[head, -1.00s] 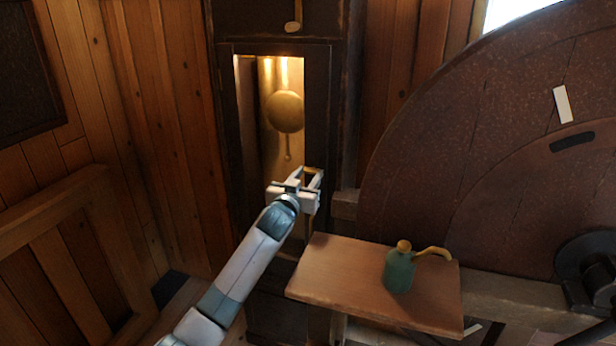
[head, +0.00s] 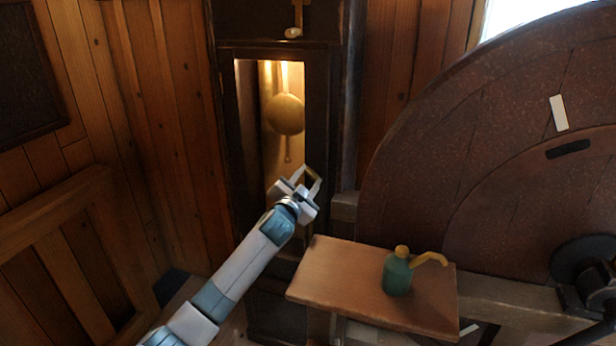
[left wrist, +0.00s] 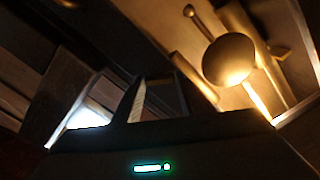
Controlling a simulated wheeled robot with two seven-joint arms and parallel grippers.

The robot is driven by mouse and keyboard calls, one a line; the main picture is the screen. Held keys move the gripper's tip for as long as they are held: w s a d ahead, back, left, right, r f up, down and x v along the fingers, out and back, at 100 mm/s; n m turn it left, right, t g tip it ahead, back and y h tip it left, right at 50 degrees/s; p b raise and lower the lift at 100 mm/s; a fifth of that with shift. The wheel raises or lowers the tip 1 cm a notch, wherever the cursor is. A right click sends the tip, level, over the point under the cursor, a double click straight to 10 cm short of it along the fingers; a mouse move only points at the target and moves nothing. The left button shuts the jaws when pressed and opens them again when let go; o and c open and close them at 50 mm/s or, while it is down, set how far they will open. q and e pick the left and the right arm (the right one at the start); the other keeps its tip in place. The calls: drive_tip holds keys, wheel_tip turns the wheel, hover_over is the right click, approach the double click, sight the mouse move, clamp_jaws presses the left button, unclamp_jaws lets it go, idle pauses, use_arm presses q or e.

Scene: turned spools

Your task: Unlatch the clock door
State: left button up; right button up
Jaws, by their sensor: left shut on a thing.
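The clock door (head: 318,110) is a tall dark wooden frame on a dark clock case, around a lit opening. It looks closed. A round brass pendulum bob (head: 285,114) hangs behind it; it also shows large in the left wrist view (left wrist: 229,60). My left gripper (head: 313,178) is at the door's right edge, below the bob, and is turned at a slant. It is shut on the latch, which is mostly hidden between the fingers. In the left wrist view the fingers (left wrist: 155,98) are dark and the latch cannot be made out. My right gripper is not in view.
A small wooden shelf (head: 340,285) juts out just right of and below my left gripper. A green oil can (head: 398,273) with a yellow spout stands on it. A big brown wheel (head: 450,160) fills the right side. A wooden railing (head: 60,215) stands at left.

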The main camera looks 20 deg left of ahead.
use_arm(q)
drive_tip(key=m+p, duration=0.1)
drive_tip(key=m, duration=0.4)
drive_tip(key=shift+r+m+p, duration=0.1)
drive_tip(key=shift+m+p, duration=0.25)
drive_tip(key=shift+m, duration=0.05)
drive_tip(key=m+p, duration=0.1)
drive_tip(key=m, duration=0.3)
drive_tip(key=shift+m, duration=0.4)
drive_tip(key=o, duration=1.1)
drive_tip(key=shift+c, duration=0.2)
drive_tip(key=shift+s, duration=0.1)
drive_tip(key=s+b, duration=0.3)
drive_tip(key=s, duration=1.4)
drive_tip(key=shift+a, duration=0.25)
drive_tip(key=shift+s, duration=0.1)
